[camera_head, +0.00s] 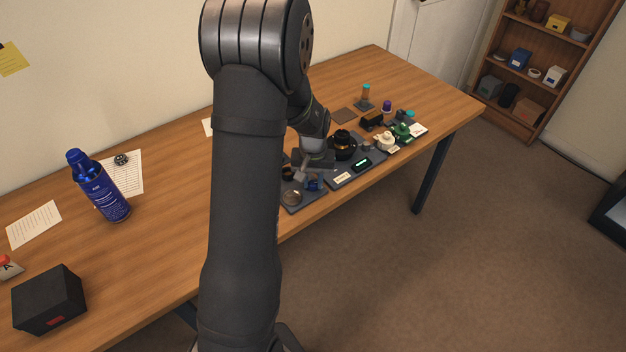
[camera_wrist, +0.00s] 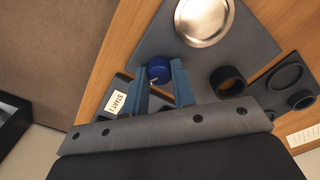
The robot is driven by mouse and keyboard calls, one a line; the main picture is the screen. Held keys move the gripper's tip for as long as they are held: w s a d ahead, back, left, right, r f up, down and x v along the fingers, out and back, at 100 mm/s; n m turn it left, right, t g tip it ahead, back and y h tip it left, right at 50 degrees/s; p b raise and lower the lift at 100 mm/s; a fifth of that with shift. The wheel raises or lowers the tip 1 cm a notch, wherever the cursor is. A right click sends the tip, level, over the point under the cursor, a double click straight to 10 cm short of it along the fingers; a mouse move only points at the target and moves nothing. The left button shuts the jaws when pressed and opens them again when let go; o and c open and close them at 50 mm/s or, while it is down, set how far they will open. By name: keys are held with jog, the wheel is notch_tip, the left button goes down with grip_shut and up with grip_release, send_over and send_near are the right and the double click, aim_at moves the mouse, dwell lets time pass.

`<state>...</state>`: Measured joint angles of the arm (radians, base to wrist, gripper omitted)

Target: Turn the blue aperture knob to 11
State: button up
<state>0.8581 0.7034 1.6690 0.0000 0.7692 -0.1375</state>
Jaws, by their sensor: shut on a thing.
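The blue knob (camera_wrist: 158,73) sits on a dark grey plate (camera_wrist: 225,55) in the wrist view. It also shows as a small blue spot in the head view (camera_head: 314,184). My gripper (camera_wrist: 158,66) has its two fingers on either side of the knob, shut on it. In the head view my gripper (camera_head: 301,177) is low over the near part of the bench, partly hidden by my arm. A white label (camera_wrist: 117,102) beside the left finger seems to read "START 2". I cannot make out the knob's pointer or any scale around it.
A round shiny disc (camera_wrist: 204,20) and a black ring (camera_wrist: 227,80) lie close to my fingers. A black lens part (camera_head: 343,145) and several small parts stand to the right. A blue bottle (camera_head: 98,186) and black box (camera_head: 49,300) are far left.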

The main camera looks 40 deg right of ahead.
aim_at(313, 183)
dwell(0.3)
jog(key=o, duration=1)
notch_tip(313, 183, up, 18)
jog(key=shift+f, duration=0.25)
notch_tip(313, 183, down, 18)
jog(key=shift+r, duration=0.25)
dwell(0.4)
